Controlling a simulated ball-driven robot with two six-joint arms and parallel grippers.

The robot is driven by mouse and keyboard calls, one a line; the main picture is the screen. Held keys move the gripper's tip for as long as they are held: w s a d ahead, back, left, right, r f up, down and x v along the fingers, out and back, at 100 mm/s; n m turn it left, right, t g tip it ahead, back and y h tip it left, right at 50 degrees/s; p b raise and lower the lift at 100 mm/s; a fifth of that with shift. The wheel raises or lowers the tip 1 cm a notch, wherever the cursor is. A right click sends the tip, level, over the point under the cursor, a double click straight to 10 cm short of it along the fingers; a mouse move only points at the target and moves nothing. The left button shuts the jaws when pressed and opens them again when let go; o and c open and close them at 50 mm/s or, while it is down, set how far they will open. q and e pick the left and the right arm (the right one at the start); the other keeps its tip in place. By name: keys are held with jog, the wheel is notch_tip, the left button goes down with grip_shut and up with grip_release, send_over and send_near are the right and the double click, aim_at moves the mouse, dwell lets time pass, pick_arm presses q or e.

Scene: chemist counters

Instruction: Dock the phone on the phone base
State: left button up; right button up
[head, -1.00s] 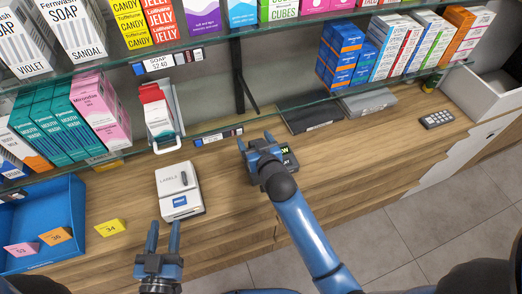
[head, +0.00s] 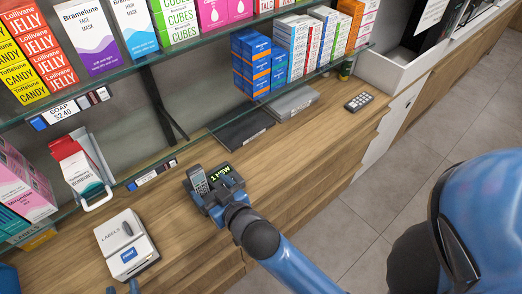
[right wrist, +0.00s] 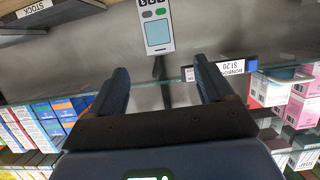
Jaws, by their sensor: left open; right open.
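The gripper hides where the two meet, so I cannot tell if the phone is seated. My right gripper (head: 213,193) is open close by the base. In the right wrist view, the phone (right wrist: 158,30) with its screen and coloured buttons shows beyond the open, empty fingers (right wrist: 160,78), apart from them. My left gripper (head: 122,288) shows only its open fingertips at the bottom edge.
A white label box (head: 126,245) stands left of the base. A dark keypad device (head: 358,102) lies at the far right on the counter. Dark and grey flat cases (head: 243,128) lie behind. A glass shelf with boxes overhangs the counter's back.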

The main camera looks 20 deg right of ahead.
jog(key=s+d+f+m+t+h, duration=0.2)
jog(key=s+d+m+t+h, duration=0.1)
jog(key=s+d, duration=1.4)
jog(key=shift+s+d+f+m+t+h, duration=0.25)
jog(key=shift+d+t+h, duration=0.25)
jog(key=shift+h, duration=0.3)
notch_tip(320, 180, down, 3)
jog(key=b, duration=0.3)
jog(key=shift+f, duration=0.1)
jog(key=shift+c, duration=0.2)
dwell(0.4)
